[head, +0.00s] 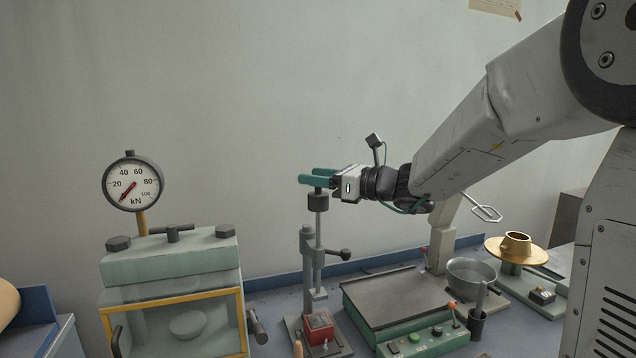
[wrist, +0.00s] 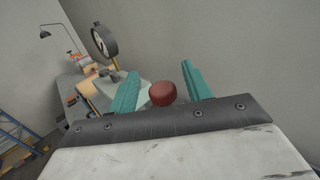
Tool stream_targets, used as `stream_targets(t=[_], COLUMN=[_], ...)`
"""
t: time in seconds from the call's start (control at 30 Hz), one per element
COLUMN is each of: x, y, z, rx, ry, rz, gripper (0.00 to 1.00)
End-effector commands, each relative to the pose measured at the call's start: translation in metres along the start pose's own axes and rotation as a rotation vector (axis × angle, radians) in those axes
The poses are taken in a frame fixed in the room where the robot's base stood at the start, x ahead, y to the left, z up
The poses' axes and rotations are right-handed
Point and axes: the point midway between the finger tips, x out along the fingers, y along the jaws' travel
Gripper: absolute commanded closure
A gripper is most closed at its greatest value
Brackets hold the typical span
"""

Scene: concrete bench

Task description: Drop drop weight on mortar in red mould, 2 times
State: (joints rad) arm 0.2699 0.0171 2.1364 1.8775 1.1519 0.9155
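My gripper (head: 309,175) has two teal fingers pointing left over the top of the drop-weight rig in the head view. In the wrist view its fingers (wrist: 160,70) are spread, with a dark red round knob (wrist: 162,93) between them and a gap at least on the right. The drop weight (head: 318,202) has a dark cylindrical head just under the fingers, on an upright grey rod through a stand guide. The red mould (head: 319,328) sits on the stand base below the rod's foot. The mortar inside it cannot be made out.
A press with a kN dial (head: 133,184) stands left of the rig. A green-framed table unit (head: 395,297) with a control box is to its right, then a metal bowl (head: 472,272) and a brass-coloured flow table (head: 516,250). Space above the rig is clear.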

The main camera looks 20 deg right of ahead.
Motion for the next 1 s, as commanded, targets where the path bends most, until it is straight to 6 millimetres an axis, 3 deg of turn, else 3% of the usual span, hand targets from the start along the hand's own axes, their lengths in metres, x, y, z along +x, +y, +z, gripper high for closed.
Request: stream_targets(t=[0.3,0.7,1.0], x=[-0.004,-0.065,-0.078], y=[0.000,-0.001,0.000], z=[-0.003,-0.002,-0.002], rx=[0.004,0.002,0.003], ry=[0.004,0.004,0.003], rz=[-0.001,-0.003,0.000], gripper=[0.51,0.51,0.51])
